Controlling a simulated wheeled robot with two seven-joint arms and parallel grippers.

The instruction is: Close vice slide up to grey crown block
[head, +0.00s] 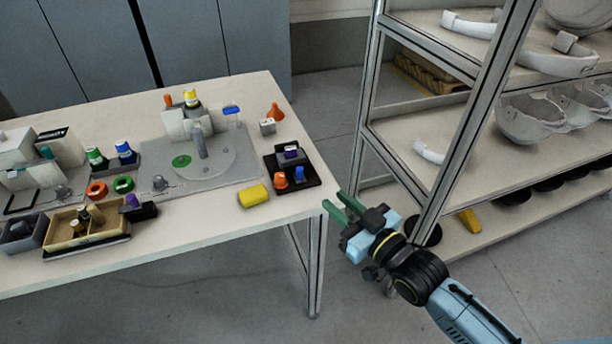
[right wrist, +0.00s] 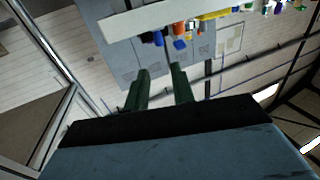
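On the table, a grey base plate (head: 225,170) carries a round grey disc with an upright grey post (head: 199,142), a green ring mark and a small grey knob (head: 160,182). A pale block (head: 175,124) stands at its back. I cannot tell for certain which parts are the vice slide and the grey crown block. My right gripper (head: 335,201) is off the table's right front corner, apart from these parts. Its green fingers are apart and empty, as the right wrist view (right wrist: 161,72) also shows. My left gripper is out of view.
A wooden bin (head: 62,238) and a second fixture stand at left. A metal-framed shelf (head: 440,135) with helmet shells is close on the right.

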